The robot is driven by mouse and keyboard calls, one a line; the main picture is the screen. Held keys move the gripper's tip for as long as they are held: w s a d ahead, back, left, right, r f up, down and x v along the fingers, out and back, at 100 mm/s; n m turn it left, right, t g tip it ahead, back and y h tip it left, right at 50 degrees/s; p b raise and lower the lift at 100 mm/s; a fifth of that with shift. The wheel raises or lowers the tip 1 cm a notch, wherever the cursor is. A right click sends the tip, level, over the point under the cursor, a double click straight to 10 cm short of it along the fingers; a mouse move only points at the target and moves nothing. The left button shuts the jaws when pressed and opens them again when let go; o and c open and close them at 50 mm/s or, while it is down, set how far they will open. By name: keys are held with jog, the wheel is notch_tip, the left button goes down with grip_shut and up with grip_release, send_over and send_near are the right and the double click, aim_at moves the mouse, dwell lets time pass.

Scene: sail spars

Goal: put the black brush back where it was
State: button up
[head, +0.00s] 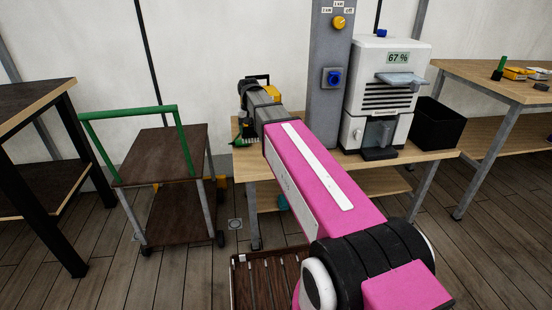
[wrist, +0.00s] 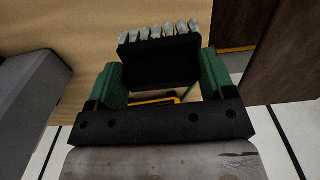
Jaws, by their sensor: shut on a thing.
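The black brush (wrist: 160,62) with pale grey bristle tufts is between the green fingers of my gripper (wrist: 163,80) in the wrist view. My gripper is shut on it, and the bristles point to the top of the picture. I cannot make out the brush there. In the wrist view the pale wooden tabletop (wrist: 85,30) lies behind the brush. I cannot tell whether the brush touches it.
A grey post (head: 328,70) and a white machine (head: 384,90) reading 67 % stand on the middle table, with a black bin (head: 437,124) to their right. A brown trolley (head: 165,155) with a green handle stands left. A slatted crate (head: 268,280) is on the floor.

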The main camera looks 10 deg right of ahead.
jog(key=shift+s+d+f, duration=0.2)
jog(key=shift+d+f, duration=2.5)
jog(key=shift+d, duration=0.15)
jog(key=shift+s+d+f, duration=0.2)
jog(key=shift+d+f, duration=2.5)
jog(key=shift+d, duration=0.1)
jog(key=shift+f, duration=0.1)
jog(key=o, duration=1.1)
jog(key=shift+c, duration=0.2)
notch_tip(320, 180, up, 12)
jog(key=s+f, duration=2)
jog(key=s, duration=0.1)
jog(key=shift+f, duration=0.4)
